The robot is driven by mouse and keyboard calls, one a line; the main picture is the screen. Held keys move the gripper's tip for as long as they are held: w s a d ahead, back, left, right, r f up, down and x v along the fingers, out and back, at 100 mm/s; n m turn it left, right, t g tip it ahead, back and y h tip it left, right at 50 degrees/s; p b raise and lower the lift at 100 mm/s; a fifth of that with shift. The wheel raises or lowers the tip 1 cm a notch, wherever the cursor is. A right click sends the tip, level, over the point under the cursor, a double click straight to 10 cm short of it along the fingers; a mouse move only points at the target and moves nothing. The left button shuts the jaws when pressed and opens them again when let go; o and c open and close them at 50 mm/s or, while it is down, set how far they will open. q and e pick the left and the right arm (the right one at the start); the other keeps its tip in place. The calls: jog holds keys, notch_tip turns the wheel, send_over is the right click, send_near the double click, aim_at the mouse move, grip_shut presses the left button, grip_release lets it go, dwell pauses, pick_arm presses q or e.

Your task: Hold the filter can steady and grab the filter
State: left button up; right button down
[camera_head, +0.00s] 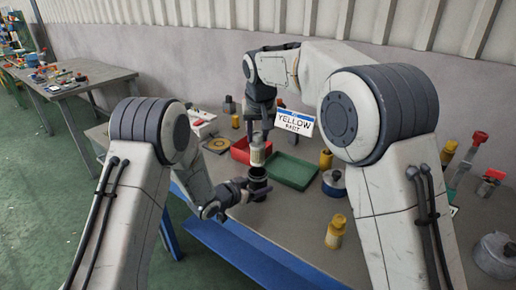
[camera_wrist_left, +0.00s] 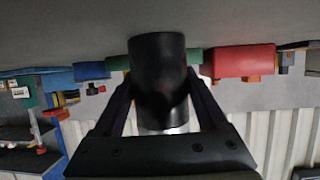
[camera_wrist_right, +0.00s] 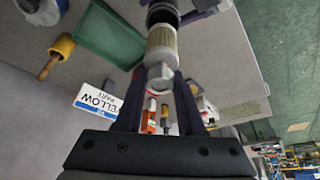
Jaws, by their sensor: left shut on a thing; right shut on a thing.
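The black filter can (camera_head: 257,180) stands upright above the table, and my left gripper (camera_head: 250,190) is shut around it from the left. In the left wrist view, the can (camera_wrist_left: 158,75) sits between both fingers (camera_wrist_left: 160,100). The cream filter (camera_head: 257,152) with a metallic end is upright over the can's mouth. My right gripper (camera_head: 258,128) is shut on its top end from above. In the right wrist view the filter (camera_wrist_right: 162,45) is in line with the can (camera_wrist_right: 163,12). I cannot tell whether its lower end is still inside the can.
A red tray (camera_head: 240,152) and a green tray (camera_head: 290,172) lie just behind the can. A "YELLOW" sign (camera_head: 294,122) stands near my right arm. A blue-and-grey part (camera_head: 334,183) and yellow parts (camera_head: 336,232) are to the right. The table's blue front edge (camera_head: 235,250) is close.

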dwell(0.3)
pick_arm(q)
jog(key=o, duration=1.5)
